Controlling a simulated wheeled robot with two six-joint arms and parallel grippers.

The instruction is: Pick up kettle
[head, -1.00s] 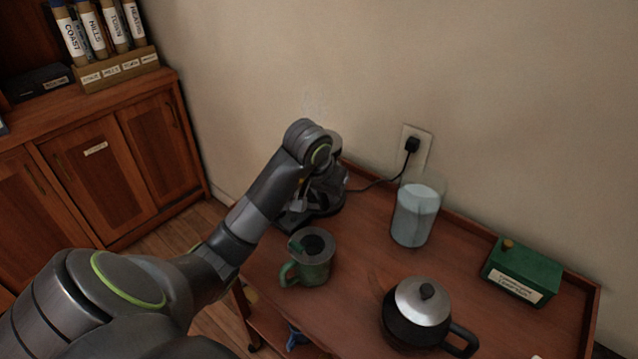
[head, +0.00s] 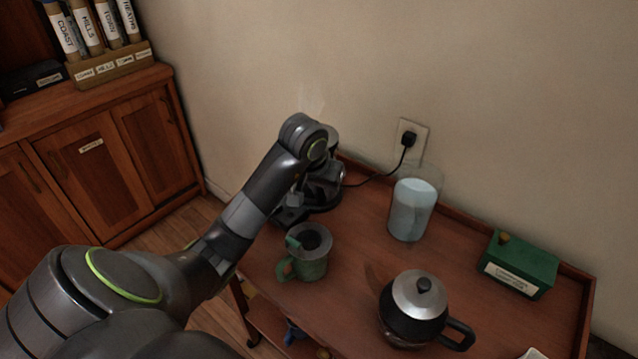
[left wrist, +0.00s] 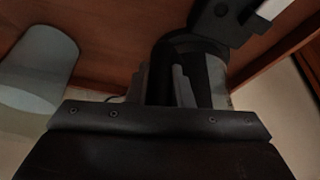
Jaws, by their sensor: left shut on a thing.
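The dark kettle (head: 328,186) stands at the back left of the wooden trolley top, on or by a black base with a cord, largely hidden behind my left arm. My left gripper (head: 298,199) is at its near left side. In the left wrist view, the gripper fingers (left wrist: 162,88) are shut around a black curved part that looks like the kettle's handle (left wrist: 165,50). I cannot tell whether the kettle is clear of its base. A second black pot with a silver lid (head: 418,300) stands at the front of the trolley. My right gripper is not in view.
A green mug (head: 308,256) stands just in front of the kettle. A clear water jug (head: 413,207) is to the right, with a green box (head: 518,265) beyond it. A cord runs to the wall socket (head: 409,140). The trolley top (head: 350,240) has a raised rim.

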